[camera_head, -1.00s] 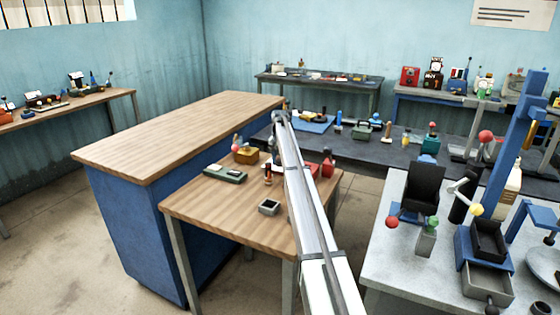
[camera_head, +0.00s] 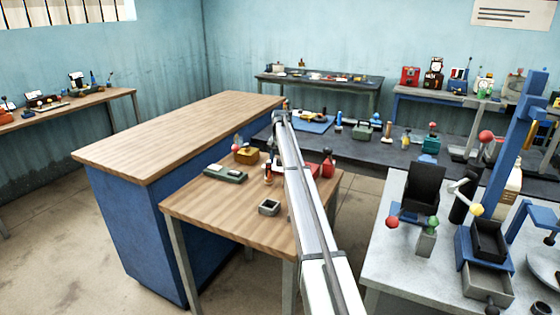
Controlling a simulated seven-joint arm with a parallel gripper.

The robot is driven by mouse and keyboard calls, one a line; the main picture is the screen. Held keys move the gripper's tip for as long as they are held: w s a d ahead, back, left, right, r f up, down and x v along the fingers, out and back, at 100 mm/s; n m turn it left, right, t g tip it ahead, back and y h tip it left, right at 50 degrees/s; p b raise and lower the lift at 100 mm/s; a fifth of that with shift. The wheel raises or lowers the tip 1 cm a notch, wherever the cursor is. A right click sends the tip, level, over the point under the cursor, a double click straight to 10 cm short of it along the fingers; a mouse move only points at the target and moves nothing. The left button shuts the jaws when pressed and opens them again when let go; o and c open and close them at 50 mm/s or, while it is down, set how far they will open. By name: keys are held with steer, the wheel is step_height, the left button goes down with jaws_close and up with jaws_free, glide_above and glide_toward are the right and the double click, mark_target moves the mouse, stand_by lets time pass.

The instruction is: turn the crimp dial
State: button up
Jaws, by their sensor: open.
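I cannot pick out the crimp dial for certain; several small devices are too small to tell. My arm reaches across this table from the bottom of the picture. Its far end is above the table's back edge, near the dark bench. My gripper's fingers cannot be made out; the arm hides that spot.
A long wooden counter with a blue side (camera_head: 150,225) stands on the left. A dark bench (camera_head: 385,150) with tools runs behind. A grey bench (camera_head: 395,270) on the right carries a blue press (camera_head: 512,130) and levers with coloured knobs. Bare floor lies between.

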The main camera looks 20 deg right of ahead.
steer(key=shift+r, duration=0.1)
step_height(320, 180, up, 14)
steer(key=shift+f, duration=0.2)
stand_by(0.5)
stand_by(0.3)
